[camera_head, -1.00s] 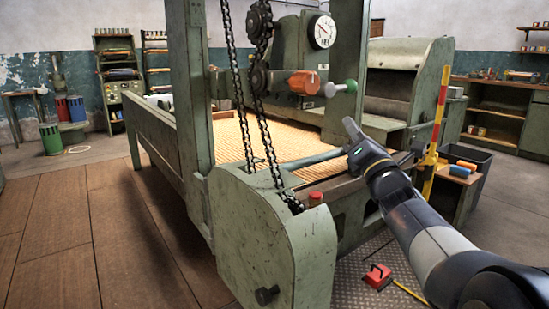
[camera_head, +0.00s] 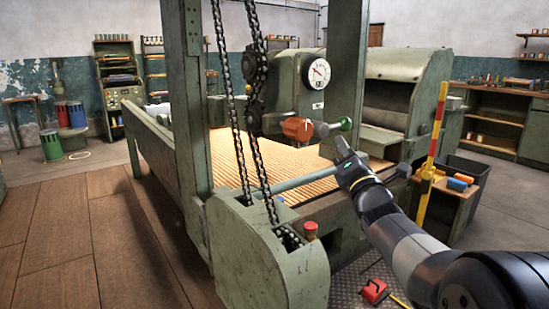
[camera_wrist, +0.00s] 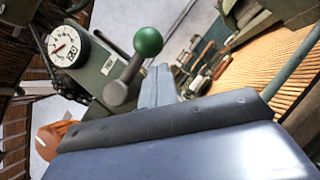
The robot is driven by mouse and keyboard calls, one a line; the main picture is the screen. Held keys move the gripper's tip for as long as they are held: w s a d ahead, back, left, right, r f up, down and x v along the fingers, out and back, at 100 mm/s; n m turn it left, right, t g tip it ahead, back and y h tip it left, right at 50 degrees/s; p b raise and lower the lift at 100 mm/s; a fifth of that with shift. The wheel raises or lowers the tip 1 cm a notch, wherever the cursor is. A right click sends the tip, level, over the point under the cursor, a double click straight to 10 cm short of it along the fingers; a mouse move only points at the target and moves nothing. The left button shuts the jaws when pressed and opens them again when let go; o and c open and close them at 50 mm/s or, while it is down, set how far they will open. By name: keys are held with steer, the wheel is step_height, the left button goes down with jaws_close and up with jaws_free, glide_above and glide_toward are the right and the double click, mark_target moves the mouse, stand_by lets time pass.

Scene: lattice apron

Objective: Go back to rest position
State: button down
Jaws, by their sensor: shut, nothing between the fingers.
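My gripper (camera_head: 342,146) is at the end of my arm, raised above the near right side of the green machine. It is shut and empty. In the head view its tip lies just below a lever with a green ball knob (camera_head: 345,124) and an orange part (camera_head: 297,129); I cannot tell whether it touches them. In the wrist view the green knob (camera_wrist: 148,41) stands beyond the gripper's dark body, with the round white dial (camera_wrist: 66,47) to its left. The slatted wooden bed (camera_head: 223,160) spreads behind the gripper.
A chain (camera_head: 225,75) hangs at the near post. A red button (camera_head: 310,230) tops the near housing. A red item (camera_head: 374,290) lies on the metal floor plate. The wooden floor at left is clear.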

steer(key=s+a+f+m+h+p, duration=0.2)
steer(key=s+f+m+p, duration=0.1)
steer(key=s+f+p, duration=0.1)
steer(key=shift+s+a+m+g+p, duration=0.3)
steer(key=shift+s+g+p, duration=0.1)
steer(key=shift+s+p, duration=0.15)
stand_by(0.3)
